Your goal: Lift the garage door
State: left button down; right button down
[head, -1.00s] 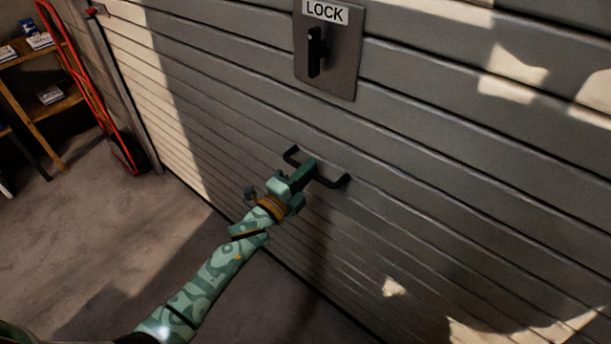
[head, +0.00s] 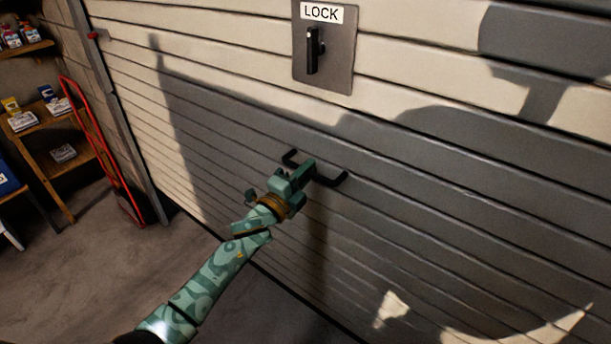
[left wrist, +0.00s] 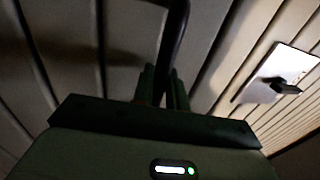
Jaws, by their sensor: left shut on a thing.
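The grey slatted garage door (head: 430,180) fills most of the head view. Its black bar handle (head: 331,181) sits below the lock plate (head: 341,75), which bears a LOCK label and a black upright lever (head: 312,52). My left gripper (head: 308,170) is shut on the middle of the handle. In the left wrist view, the dark handle bar (left wrist: 176,35) runs between the two fingers (left wrist: 162,88), and the lock plate (left wrist: 282,70) shows at the right. The fingertips are partly hidden in the head view. My right gripper is not in view.
A red hand truck (head: 100,150) leans by the door's left side rail (head: 120,110). Wooden shelves (head: 60,160) with small boxes stand at the far left. The concrete floor (head: 110,270) left of my arm is clear.

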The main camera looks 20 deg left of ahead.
pick_arm(q)
jog(key=shift+r, duration=0.2)
jog(key=c, duration=1.5)
grip_release()
jog(key=shift+f, duration=0.1)
jog(key=v, duration=1.6)
jog(key=shift+s, duration=0.2)
